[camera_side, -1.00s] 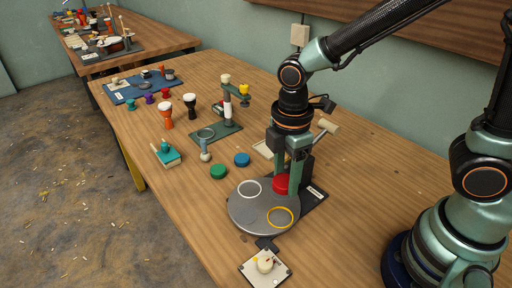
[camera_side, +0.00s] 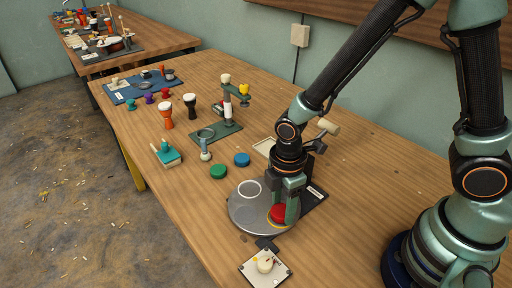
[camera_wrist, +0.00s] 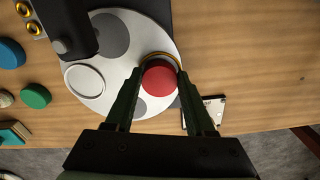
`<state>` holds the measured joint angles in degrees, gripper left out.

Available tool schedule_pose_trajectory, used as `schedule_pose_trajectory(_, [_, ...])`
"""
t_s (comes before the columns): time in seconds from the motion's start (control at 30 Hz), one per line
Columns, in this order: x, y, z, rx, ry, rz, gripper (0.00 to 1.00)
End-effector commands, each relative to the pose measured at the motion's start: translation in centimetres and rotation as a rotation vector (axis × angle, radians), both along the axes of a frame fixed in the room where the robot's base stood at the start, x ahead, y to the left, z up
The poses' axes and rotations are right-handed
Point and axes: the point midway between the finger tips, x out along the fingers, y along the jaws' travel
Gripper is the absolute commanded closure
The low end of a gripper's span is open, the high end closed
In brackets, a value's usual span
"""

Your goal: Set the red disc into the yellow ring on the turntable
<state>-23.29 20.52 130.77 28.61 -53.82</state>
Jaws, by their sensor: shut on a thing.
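The red disc (camera_side: 278,212) is between the fingers of my gripper (camera_side: 284,211), which is shut on it. The disc also shows between the fingertips in the wrist view (camera_wrist: 159,80). The grey turntable (camera_side: 244,215) lies under the gripper. The yellow ring (camera_wrist: 161,55) on the turntable is mostly covered by the disc and fingers. An arc of it shows past the disc's upper edge in the wrist view. The disc is over or at the ring; I cannot tell whether it touches the turntable.
A white ring (camera_side: 249,190) marks another place on the turntable. A green disc (camera_side: 218,171) and a blue disc (camera_side: 242,159) lie beyond it. A small white plate with a cream knob (camera_side: 265,264) is in front. A green stand (camera_side: 217,132) with a goblet drum stands farther back.

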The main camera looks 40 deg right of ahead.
Motion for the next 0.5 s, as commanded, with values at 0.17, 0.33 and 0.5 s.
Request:
schedule_pose_trajectory(0.17, [0.0, 0.0, -0.3, -0.001, 0.001, 0.0, 0.97])
schedule_pose_trajectory(0.33, [0.0, 0.0, -0.8, -0.001, 0.002, 0.0, 0.97])
schedule_pose_trajectory(0.5, [-0.1, 0.0, -1.3, -0.001, 0.002, 0.001, 0.97])
